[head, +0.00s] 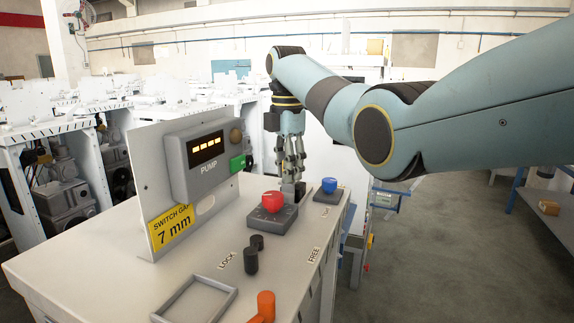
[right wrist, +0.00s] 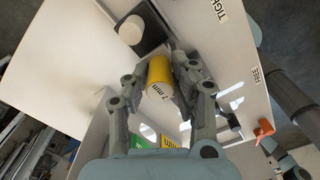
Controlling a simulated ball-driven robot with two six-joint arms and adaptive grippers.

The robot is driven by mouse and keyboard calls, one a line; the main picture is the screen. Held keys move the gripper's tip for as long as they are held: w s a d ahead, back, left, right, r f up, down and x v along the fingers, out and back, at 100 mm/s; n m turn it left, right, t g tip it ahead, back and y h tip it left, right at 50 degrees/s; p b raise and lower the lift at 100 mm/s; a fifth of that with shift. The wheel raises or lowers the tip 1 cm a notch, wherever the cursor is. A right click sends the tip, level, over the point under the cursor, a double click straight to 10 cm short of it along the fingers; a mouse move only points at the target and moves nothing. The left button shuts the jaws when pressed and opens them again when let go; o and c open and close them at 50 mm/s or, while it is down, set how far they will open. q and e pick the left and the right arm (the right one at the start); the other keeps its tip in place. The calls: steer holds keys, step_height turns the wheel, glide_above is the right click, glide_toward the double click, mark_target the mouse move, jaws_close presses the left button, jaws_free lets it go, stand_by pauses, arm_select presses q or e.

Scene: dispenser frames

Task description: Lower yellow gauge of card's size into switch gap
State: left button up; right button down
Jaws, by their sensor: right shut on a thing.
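The yellow gauge (right wrist: 159,72), a short cylinder marked "7 mm", sits between the fingers of my right gripper (right wrist: 152,80) in the right wrist view. In the head view my right gripper (head: 292,170) points down behind the red knob (head: 272,201), and its fingers hide the gauge. The yellow card (head: 171,228) on the upright panel reads "SWITCH GAP 7 mm". I cannot make out the switch gap or whether the gauge touches anything. Grey and pale-blue parts, perhaps my left gripper (right wrist: 272,146), show beside the orange handle (right wrist: 263,130); their state is unclear.
The grey pump box (head: 206,155) stands left of my right gripper. A blue knob (head: 329,185) is to its right. Black knobs (head: 251,261), an empty grey frame (head: 196,301) and the orange handle (head: 265,304) lie nearer on the white bench top (head: 110,270). The bench edge drops away at right.

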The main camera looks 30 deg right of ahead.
steer(key=shift+f, duration=0.85)
steer(key=c, duration=1)
jaws_free()
step_height(320, 180, up, 7)
steer(key=shift+r, duration=0.2)
